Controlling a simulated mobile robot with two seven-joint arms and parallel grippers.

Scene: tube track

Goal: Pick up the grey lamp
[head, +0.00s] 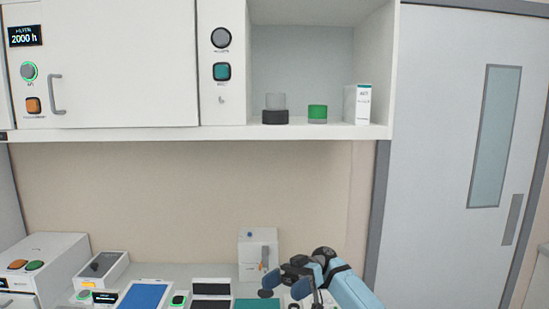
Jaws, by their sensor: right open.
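I cannot tell for sure which thing is the grey lamp. On the open shelf stands a short cylinder (275,108) with a translucent grey upper part and a black base. Beside it is a small jar (317,113) with a green upper part and a grey base. My right gripper (284,284) is open at the bottom of the head view, low over the bench and well below the shelf. It holds nothing that I can see. My left gripper is not in view.
A white box (363,104) stands at the shelf's right end. A white cabinet (120,70) is left of it. On the bench (190,271) are a white dispenser (258,252), a blue-topped tray (144,296) and a white device (45,262). A grey door (440,150) is at right.

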